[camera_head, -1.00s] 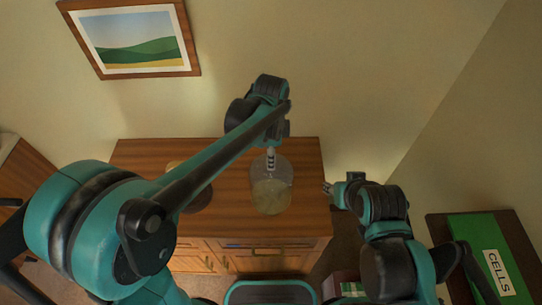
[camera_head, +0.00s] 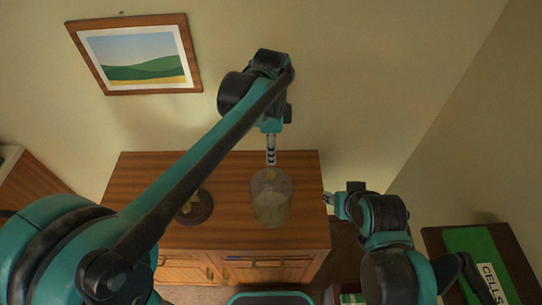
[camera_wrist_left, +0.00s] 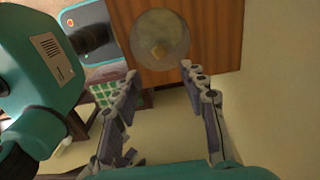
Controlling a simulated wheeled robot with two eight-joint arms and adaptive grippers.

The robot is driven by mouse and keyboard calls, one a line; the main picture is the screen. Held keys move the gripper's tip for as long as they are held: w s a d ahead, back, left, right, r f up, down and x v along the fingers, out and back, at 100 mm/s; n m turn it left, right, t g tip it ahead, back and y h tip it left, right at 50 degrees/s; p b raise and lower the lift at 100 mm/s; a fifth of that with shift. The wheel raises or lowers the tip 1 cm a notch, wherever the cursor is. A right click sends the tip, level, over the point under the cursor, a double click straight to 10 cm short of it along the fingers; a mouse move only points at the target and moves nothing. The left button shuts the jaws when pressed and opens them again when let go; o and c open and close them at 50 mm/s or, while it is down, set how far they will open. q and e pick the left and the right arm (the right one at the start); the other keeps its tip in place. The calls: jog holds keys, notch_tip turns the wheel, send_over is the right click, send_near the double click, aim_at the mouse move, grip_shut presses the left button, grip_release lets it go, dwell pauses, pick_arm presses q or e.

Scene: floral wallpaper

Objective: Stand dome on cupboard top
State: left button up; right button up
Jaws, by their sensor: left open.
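The clear glass dome (camera_head: 271,203) stands upright on the brown wooden cupboard top (camera_head: 235,170), towards its right side. In the left wrist view the dome (camera_wrist_left: 160,40) shows beyond the fingertips, with a pale knob in its middle. My left gripper (camera_head: 270,161) is just behind and above the dome, apart from it. The left wrist view shows its fingers (camera_wrist_left: 158,72) spread with nothing between them. My right gripper (camera_head: 330,200) is at the cupboard's right edge, seen small and from afar, so its fingers cannot be made out.
A dark round base (camera_head: 196,209) with a small yellowish thing on it stands left of the dome, partly behind my left arm. A dark table (camera_head: 508,247) with a green box (camera_head: 470,243) is at the right. The cupboard top's back strip is clear.

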pick_arm(q)
jog(key=s+a+f+n+t, duration=0.2)
jog(key=s+a+n, duration=0.4)
jog(key=a+n, duration=0.3)
jog(key=s+a+f+n+t, duration=0.2)
jog(key=s+a+n+t, duration=0.3)
jog(key=a+n, duration=0.4)
jog(key=shift+s+a, duration=0.15)
jog(key=shift+s, duration=0.55)
jog(key=shift+f, duration=0.15)
